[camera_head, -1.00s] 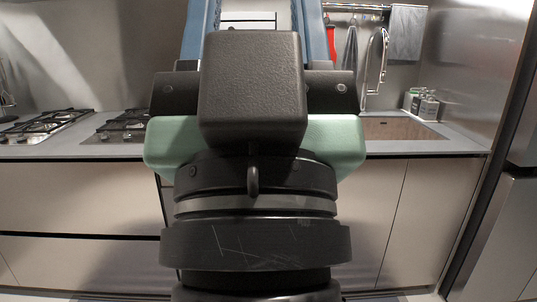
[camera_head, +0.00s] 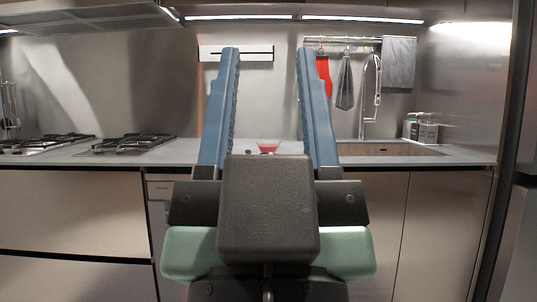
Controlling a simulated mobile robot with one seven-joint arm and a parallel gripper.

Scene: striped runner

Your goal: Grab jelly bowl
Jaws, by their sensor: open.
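A small red bowl (camera_head: 268,146), which looks like the jelly bowl, stands on the grey counter (camera_head: 182,153). It shows between the two blue fingers of my gripper (camera_head: 267,60), with its lower part close to the top of my dark gripper body. My gripper is open and empty, its fingers wide apart and pointing away toward the back wall. The bowl appears to be beyond the gripper body; the exact distance between them I cannot tell.
Gas burners (camera_head: 130,143) are on the counter at left. A sink (camera_head: 385,149) with a tall tap (camera_head: 370,95) is at right. Small bottles (camera_head: 421,128) stand beyond it. Red and grey cloths hang from a wall rail (camera_head: 345,40). Cabinet fronts lie below the counter edge.

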